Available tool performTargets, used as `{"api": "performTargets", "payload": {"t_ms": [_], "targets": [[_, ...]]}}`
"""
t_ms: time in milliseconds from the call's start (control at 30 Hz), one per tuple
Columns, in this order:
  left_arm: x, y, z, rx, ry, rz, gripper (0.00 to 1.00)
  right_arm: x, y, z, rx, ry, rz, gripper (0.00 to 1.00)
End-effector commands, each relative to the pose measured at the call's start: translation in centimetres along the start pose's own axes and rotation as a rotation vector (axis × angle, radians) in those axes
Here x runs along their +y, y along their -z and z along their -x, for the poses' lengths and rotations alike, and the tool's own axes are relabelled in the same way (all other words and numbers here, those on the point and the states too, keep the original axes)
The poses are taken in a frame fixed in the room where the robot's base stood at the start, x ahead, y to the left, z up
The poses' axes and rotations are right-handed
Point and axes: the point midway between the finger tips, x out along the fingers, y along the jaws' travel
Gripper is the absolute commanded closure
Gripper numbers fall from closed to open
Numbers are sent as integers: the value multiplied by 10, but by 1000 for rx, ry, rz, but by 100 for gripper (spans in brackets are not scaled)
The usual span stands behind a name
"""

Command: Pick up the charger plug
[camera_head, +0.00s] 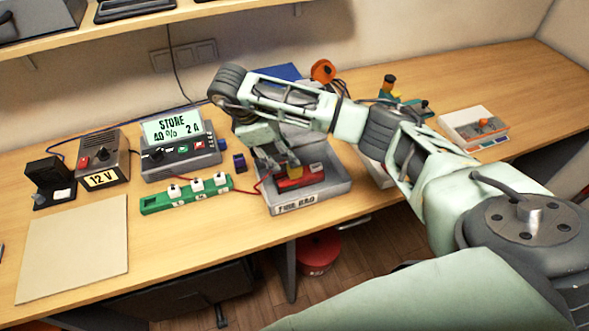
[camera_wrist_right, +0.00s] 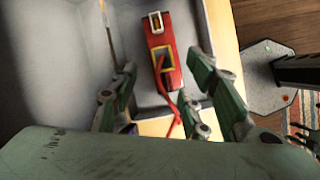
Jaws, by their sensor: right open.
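A red battery-like block (camera_head: 302,180) lies in the grey tray (camera_head: 338,187); it also shows in the wrist view (camera_wrist_right: 158,33). A yellow connector (camera_head: 294,171) sits on it, seen as a yellow frame (camera_wrist_right: 171,62) in the wrist view. A red cable (camera_wrist_right: 166,95) runs from there. I cannot tell for certain whether this connector is the charger plug. My right gripper (camera_head: 278,167) is open above the tray. In the wrist view its fingers (camera_wrist_right: 164,72) stand on either side of the block, apart from it. My left gripper is not in view.
The charger (camera_head: 180,158) reads "STORE". A green strip with white plugs (camera_head: 187,193), a small blue block (camera_head: 239,162) and a 12 V box (camera_head: 104,162) stand left of the tray. A blank board (camera_head: 73,249) lies at the front left. A white box (camera_head: 474,127) stands right.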

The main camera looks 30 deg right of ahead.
Motion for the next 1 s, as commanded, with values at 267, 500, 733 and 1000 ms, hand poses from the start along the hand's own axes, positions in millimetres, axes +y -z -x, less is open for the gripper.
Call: {"api": "performTargets", "payload": {"t_ms": [267, 500, 733, 1000], "targets": [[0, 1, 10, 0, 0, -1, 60, -2, -5, -29, -1, 5, 3, 57], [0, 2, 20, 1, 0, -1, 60, -2, -3, -58, 3, 2, 3, 57], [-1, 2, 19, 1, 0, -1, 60, -2, -2, -61, 5, 1, 4, 57], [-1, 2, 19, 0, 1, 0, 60, -2, -2, -61, 5, 1, 4, 80]]}}
